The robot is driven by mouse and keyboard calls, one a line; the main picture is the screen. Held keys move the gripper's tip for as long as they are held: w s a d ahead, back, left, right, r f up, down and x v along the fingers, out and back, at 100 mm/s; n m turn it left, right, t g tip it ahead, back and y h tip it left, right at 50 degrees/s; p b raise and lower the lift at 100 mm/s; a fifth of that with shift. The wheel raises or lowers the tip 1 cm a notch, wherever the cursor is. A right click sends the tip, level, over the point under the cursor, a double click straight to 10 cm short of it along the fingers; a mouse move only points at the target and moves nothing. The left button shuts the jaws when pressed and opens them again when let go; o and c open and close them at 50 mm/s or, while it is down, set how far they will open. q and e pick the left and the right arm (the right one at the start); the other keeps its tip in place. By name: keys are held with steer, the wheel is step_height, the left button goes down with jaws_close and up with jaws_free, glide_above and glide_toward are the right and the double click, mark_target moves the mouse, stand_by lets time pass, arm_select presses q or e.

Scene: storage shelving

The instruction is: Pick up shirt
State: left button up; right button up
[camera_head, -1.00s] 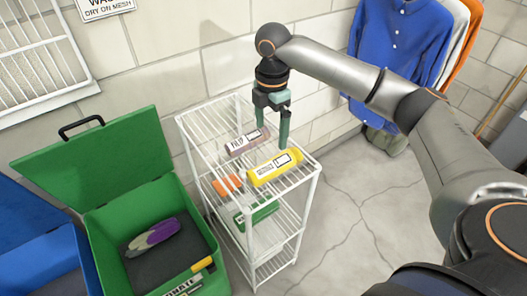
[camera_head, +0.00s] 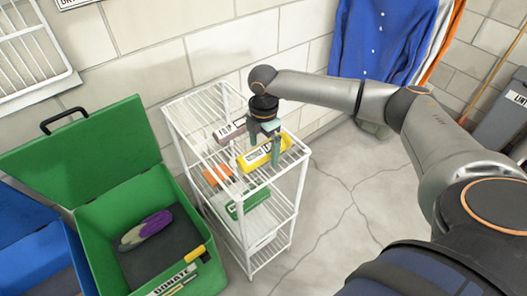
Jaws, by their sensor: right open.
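My right gripper (camera_head: 265,153) points down over the white wire shelf rack (camera_head: 295,158), with its green fingers spread. A yellow roll (camera_head: 286,143) with a white label lies on the top shelf beneath it. The fingers appear on either side of the yellow roll; contact cannot be told. A mauve-grey roll (camera_head: 226,133) with a label lies behind it to the left. A blue button shirt (camera_head: 383,35) hangs at the upper right, well away from the gripper, beside white and orange garments. My left gripper is not in view.
An orange item (camera_head: 217,175) lies left of the yellow roll. A green item (camera_head: 247,203) is on a lower shelf. An open green bin (camera_head: 83,215) labelled DONATE holds a purple-grey item (camera_head: 146,230). A blue bin (camera_head: 35,262) stands left. The floor right of the rack is clear.

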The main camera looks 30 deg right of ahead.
steer(key=shift+f, duration=0.15)
steer(key=c, duration=1.5)
